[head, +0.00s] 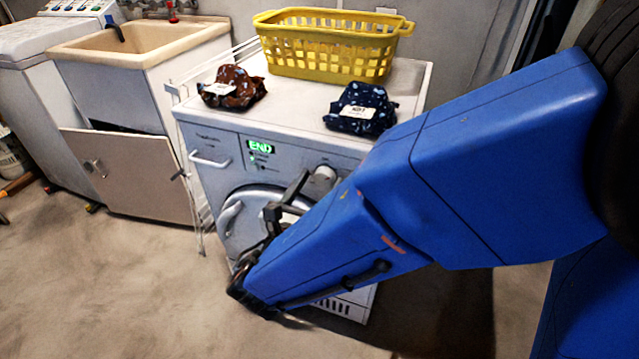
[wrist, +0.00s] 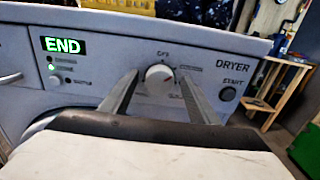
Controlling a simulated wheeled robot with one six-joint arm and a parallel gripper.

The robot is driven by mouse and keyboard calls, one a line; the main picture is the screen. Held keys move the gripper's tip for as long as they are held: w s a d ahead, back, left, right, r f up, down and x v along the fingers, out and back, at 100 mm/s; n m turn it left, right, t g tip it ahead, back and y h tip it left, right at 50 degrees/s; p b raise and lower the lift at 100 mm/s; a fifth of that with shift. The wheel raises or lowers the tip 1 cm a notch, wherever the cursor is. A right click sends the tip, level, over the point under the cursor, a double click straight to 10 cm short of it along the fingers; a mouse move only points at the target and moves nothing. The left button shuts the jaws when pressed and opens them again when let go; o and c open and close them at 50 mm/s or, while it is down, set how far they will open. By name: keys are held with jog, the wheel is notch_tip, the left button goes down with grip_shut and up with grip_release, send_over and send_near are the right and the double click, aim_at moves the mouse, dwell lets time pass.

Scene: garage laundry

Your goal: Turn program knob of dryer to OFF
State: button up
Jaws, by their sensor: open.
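The dryer (head: 215,138) is a white front-loading machine. Its lit green display (wrist: 63,46) reads END. The round white program knob (wrist: 160,79) is on the panel in the wrist view, with a label reading OFF above it. In the head view the knob (head: 322,176) shows just beyond my gripper. My gripper (wrist: 158,84) is open, with one finger on each side of the knob. I cannot tell whether the fingers touch it. My blue arm hides part of the dryer's front and right side.
A yellow basket (head: 330,62) and two dark cloth bundles, one brown (head: 233,88) and one navy (head: 361,110), lie on the dryer top. A START button (wrist: 228,93) is right of the knob. A sink cabinet (head: 130,175) stands left. The floor in front is clear.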

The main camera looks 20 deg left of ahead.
jog(key=shift+w, duration=0.2)
jog(key=c, duration=1)
jog(key=n, duration=0.4)
jog(key=shift+a+n, duration=0.1)
jog(key=shift+n, duration=0.3)
jog(key=shift+a+f+n, duration=0.1)
jog(key=shift+n, duration=2.4)
